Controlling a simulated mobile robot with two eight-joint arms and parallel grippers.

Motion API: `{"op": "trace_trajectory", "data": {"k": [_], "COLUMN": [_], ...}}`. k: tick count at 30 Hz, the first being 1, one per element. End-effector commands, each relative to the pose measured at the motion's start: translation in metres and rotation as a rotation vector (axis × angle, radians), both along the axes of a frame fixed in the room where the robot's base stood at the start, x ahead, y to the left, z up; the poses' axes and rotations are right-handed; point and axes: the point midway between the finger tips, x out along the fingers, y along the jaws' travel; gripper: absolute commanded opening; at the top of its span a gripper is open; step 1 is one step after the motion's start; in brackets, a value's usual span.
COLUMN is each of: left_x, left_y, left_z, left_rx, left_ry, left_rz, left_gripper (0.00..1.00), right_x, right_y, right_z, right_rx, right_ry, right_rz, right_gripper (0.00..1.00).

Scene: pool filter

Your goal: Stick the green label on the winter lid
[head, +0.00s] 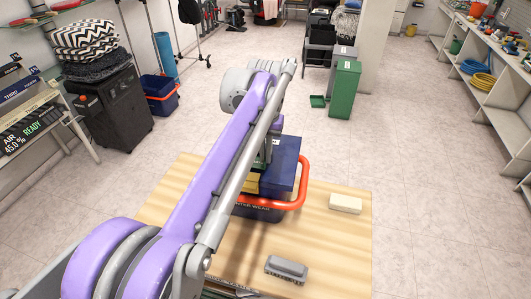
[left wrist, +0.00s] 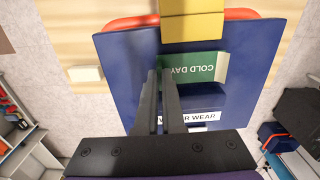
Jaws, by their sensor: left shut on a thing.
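The blue winter lid (left wrist: 125,50) fills the middle of the left wrist view. In the head view the lid (head: 285,158) shows partly behind my left arm. The green label (left wrist: 205,68) reads "COLD DAY" upside down, with a pale strip at its right end. My left gripper (left wrist: 160,74) is shut on the label's left end, its two dark fingers close together. The label is over the lid; I cannot tell whether it touches it. In the head view my arm hides most of the gripper and label. My right gripper is not in view.
A yellow block (left wrist: 193,24) sits beside the label. A white "WINTER WEAR" tag (left wrist: 190,117) is nearer the wrist. An orange handle (head: 303,185) curves around the lid. A cream block (head: 345,203) and a grey brush (head: 287,267) lie on the wooden table (head: 335,245), whose right side is mostly clear.

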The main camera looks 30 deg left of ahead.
Motion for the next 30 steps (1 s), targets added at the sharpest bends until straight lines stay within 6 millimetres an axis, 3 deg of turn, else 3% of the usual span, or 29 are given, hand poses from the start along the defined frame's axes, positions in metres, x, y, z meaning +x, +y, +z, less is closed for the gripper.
{"op": "trace_trajectory", "data": {"k": [30], "left_x": [-0.0001], "left_y": [0.0], "left_z": [-0.009], "left_rx": [0.0], "left_ry": [0.0], "left_rz": [0.0], "left_gripper": [0.0], "right_x": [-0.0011], "right_y": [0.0], "right_z": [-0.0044], "right_rx": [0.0], "right_ry": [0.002], "right_rz": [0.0], "right_gripper": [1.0]}}
